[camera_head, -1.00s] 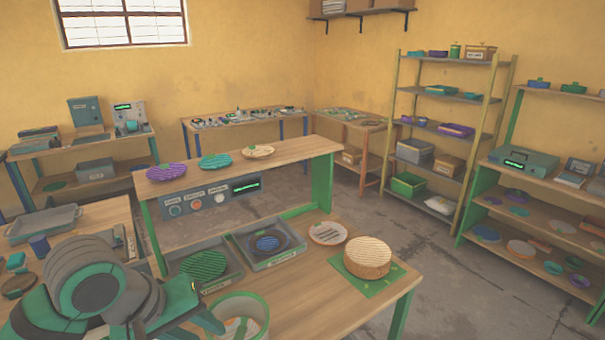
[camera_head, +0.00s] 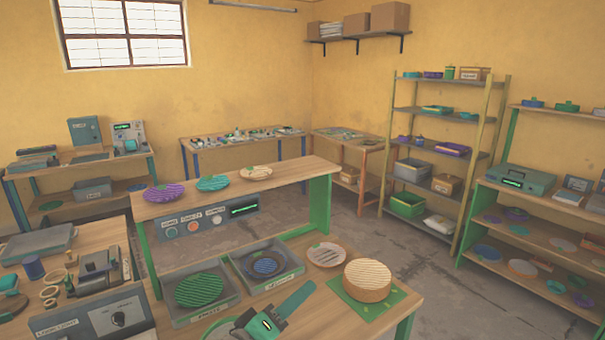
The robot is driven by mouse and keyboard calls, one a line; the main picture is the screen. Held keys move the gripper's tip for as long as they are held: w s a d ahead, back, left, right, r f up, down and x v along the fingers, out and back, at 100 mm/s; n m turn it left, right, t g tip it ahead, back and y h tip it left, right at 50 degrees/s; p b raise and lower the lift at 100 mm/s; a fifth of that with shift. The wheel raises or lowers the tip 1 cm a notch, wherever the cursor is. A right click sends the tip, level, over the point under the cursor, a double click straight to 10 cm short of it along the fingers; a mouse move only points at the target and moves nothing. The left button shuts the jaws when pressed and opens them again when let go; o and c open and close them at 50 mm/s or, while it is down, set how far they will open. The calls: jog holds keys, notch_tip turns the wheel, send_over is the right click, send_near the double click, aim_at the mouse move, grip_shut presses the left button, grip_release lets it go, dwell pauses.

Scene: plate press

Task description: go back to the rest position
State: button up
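What looks like my gripper (camera_head: 292,300) is at the bottom centre, cut off by the frame's lower edge. It shows a dark green body with a small lit strip and a flat teal part pointing up and right, over the front table. I cannot make out two separate fingertips or anything held. A grey tray with a green ribbed plate (camera_head: 199,290) and a tray with a blue-centred dark plate (camera_head: 264,265) stand just beyond it. A striped round plate (camera_head: 326,255) and a thick ribbed tan stack (camera_head: 367,280) on a green mat (camera_head: 397,309) are to its right.
A raised shelf (camera_head: 290,176) holds purple, teal and cream plates above a control panel (camera_head: 205,225). A side table at left carries a grey dial box (camera_head: 95,318). Floor at right is clear.

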jog(key=s+d+f+n+t+y, duration=0.25)
jog(key=s+f+y, duration=0.35)
jog(key=f, duration=0.6)
jog(key=s+d+f+n+t+y, duration=0.1)
jog(key=s+f+n+y, duration=0.3)
jog(key=s+f, duration=0.55)
jog(key=s+a+f+m, duration=0.1)
jog(key=s+f+m, duration=0.1)
jog(key=s, duration=0.6)
jog(key=s+a+f+m+g, duration=0.1)
jog(key=s+f+m, duration=0.1)
jog(key=s+m, duration=0.3)
jog(key=s+a+f+m+g, duration=0.1)
jog(key=s+f+m, duration=0.2)
jog(key=s, duration=0.9)
jog(key=shift+m, duration=0.45)
jog(key=shift+w, duration=0.1)
